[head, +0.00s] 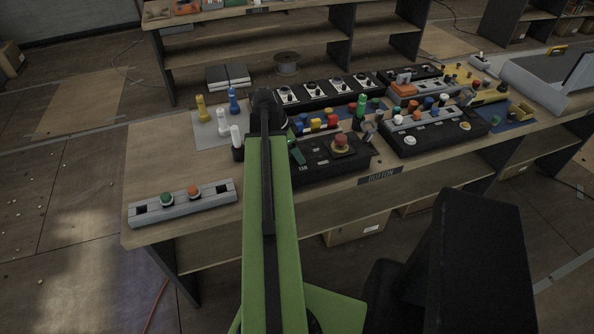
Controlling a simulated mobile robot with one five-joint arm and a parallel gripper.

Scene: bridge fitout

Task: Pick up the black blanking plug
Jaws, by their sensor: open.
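I cannot pick out the black blanking plug with certainty among the many small dark parts on the bench. Small coloured plugs (413,106) stand in a grey strip (420,118) right of the middle. A grey rail (182,204) at the front left holds a green plug (166,199) and an orange plug (193,192), with dark empty-looking slots at its ends. My green arm reaches up over the bench, left of centre, and hides part of it. My gripper does not show beyond the arm's dark far joint.
A black control box (322,160) with a red mushroom button (341,141) stands right of my arm. White, blue and yellow upright pieces (222,122) stand on a pale mat (210,134) at the left. The bench (160,165) is bare between mat and rail.

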